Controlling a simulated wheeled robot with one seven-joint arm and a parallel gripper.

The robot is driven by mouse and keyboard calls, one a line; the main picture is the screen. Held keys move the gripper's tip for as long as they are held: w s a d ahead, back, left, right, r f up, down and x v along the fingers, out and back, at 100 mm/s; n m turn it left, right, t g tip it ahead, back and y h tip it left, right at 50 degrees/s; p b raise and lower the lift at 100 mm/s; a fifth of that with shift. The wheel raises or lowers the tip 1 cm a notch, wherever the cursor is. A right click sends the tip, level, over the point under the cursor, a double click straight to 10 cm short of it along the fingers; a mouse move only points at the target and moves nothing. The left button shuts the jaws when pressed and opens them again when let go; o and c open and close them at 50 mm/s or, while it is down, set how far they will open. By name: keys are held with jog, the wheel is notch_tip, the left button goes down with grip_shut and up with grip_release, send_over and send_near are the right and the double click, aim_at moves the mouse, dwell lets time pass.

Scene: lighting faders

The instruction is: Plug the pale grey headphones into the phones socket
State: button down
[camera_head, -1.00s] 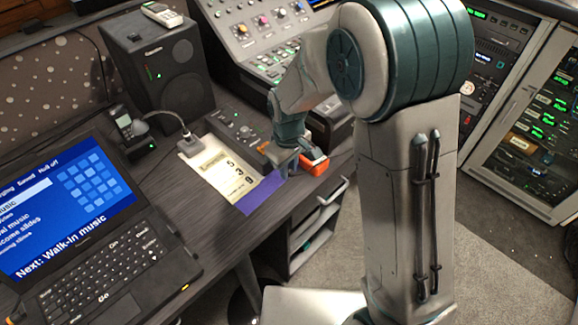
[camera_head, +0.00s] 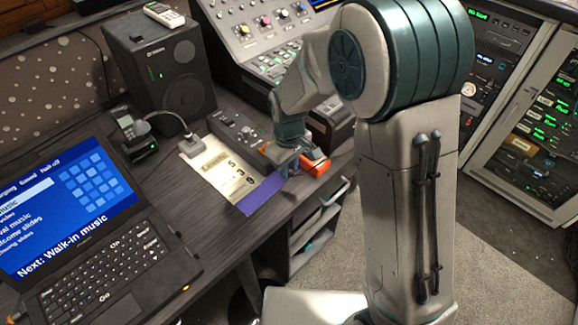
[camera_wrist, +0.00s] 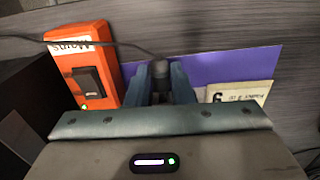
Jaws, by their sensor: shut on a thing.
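My gripper (camera_head: 286,168) is low over the desk's right edge, beside an orange box. In the wrist view my gripper (camera_wrist: 160,82) is shut on a small dark plug-like piece (camera_wrist: 157,68) with a thin dark cable leading from it to the left. I cannot tell for certain that this is the headphones' plug. The pale grey headphones cannot be made out in either view. The phones socket cannot be made out either. A small grey panel with knobs (camera_head: 236,128) lies on the desk just behind my gripper.
The orange box (camera_wrist: 108,85), marked "Mains", has a black switch and stands close left of my fingers in the wrist view. A purple sheet (camera_head: 262,198) and printed paper (camera_head: 222,168) lie beside it. A laptop (camera_head: 90,260), speaker (camera_head: 160,62) and mixing desk (camera_head: 258,40) stand around.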

jog(key=shift+w+a+r, duration=0.1)
jog(key=shift+w+a, duration=0.35)
jog(key=shift+a, duration=0.1)
dwell(2.5)
jog(key=c, duration=1.2)
grip_release()
jog(key=shift+a, duration=0.1)
notch_tip(320, 180, up, 14)
jog(key=p, duration=0.1)
jog(key=s+d+r+m+t+p, duration=0.1)
jog(key=s+d+r+m, duration=0.1)
jog(key=s+d, duration=0.3)
jog(key=s+d+r+m+t+p, duration=0.1)
jog(key=s+d+r+m+p, duration=0.1)
jog(key=s+d, duration=0.4)
jog(key=s+d+r+m+p, duration=0.2)
jog(key=s+d+m, duration=0.3)
jog(key=d, duration=0.4)
jog(key=shift+s+d+r+m+t, duration=0.2)
jog(key=shift+r+m, duration=0.1)
jog(key=shift+r, duration=0.15)
jog(key=shift+s+d+r+m+t, duration=0.1)
jog(key=shift+s+r+m+t, duration=0.15)
jog(key=shift+r, duration=0.2)
